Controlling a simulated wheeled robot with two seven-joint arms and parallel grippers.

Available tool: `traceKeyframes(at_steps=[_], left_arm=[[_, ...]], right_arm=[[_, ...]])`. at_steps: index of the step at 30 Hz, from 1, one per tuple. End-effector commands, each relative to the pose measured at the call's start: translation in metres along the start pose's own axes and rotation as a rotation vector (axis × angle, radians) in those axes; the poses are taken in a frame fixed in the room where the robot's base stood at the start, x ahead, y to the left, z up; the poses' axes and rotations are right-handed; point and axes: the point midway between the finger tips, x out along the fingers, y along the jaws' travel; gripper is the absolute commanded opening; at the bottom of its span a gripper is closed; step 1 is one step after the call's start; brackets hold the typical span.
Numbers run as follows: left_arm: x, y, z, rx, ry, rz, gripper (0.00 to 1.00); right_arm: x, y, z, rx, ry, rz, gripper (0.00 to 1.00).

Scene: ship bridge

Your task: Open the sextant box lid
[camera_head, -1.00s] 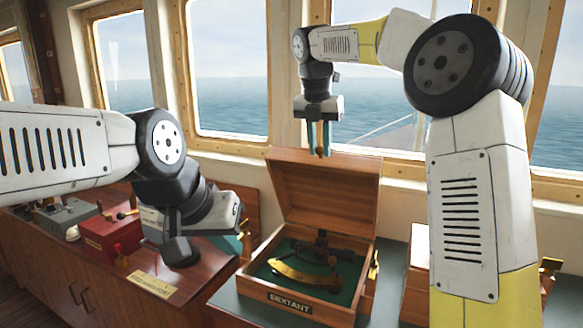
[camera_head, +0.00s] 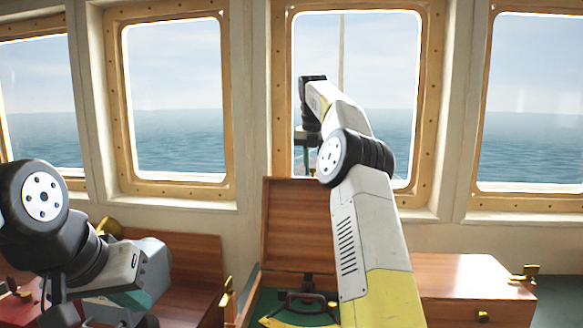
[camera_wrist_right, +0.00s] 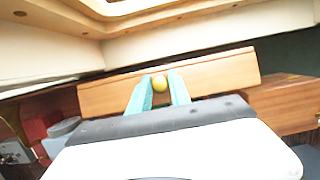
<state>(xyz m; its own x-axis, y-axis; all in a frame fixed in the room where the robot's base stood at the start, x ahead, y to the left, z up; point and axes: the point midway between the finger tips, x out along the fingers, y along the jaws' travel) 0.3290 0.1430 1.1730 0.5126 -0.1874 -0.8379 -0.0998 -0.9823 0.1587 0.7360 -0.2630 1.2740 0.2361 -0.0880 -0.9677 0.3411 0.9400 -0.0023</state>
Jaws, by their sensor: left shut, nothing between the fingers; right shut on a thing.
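The sextant box lid (camera_head: 290,225) stands open and raised at the back of the wooden sextant box (camera_head: 247,308). The brass sextant (camera_head: 303,301) lies inside on green lining, partly cut off by the frame and my right arm. In the right wrist view, my right gripper (camera_wrist_right: 160,88) has its teal fingers shut on a small round brass knob (camera_wrist_right: 160,83) at the edge of the lid (camera_wrist_right: 215,75).
A wooden box with brass fittings (camera_head: 460,275) stands right of the sextant box. A dark wooden panel (camera_head: 195,262) and a red box (camera_head: 18,308) are at the left. Framed windows (camera_head: 175,95) line the wall behind.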

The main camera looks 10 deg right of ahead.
Motion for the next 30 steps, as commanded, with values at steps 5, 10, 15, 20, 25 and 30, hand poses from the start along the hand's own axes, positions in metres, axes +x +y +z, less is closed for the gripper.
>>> traceKeyframes(at_steps=[5, 10, 15, 20, 25, 30], left_arm=[[0.0000, 0.0000, 0.0000, 0.000, 0.000, 0.000, 0.00], [0.0000, 0.0000, 0.0000, 0.000, 0.000, 0.000, 0.00], [0.0000, 0.0000, 0.0000, 0.000, 0.000, 0.000, 0.00], [-0.0001, 0.0000, 0.0000, 0.000, 0.000, 0.000, 0.00], [0.0000, 0.0000, 0.0000, 0.000, 0.000, 0.000, 0.00], [0.0000, 0.0000, 0.0000, 0.000, 0.000, 0.000, 0.00]], right_arm=[[0.0030, -0.0053, 0.0075, 0.004, -0.008, 0.000, 0.00], [0.0038, -0.0065, 0.0100, 0.003, -0.012, 0.001, 0.00], [0.0040, -0.0067, 0.0100, 0.004, -0.012, 0.000, 0.00], [0.0043, -0.0068, 0.0098, 0.004, -0.010, -0.001, 0.31], [0.0043, -0.0059, 0.0088, 0.002, -0.007, 0.001, 0.44], [0.0043, -0.0052, 0.0081, 0.002, -0.005, 0.001, 0.44]])
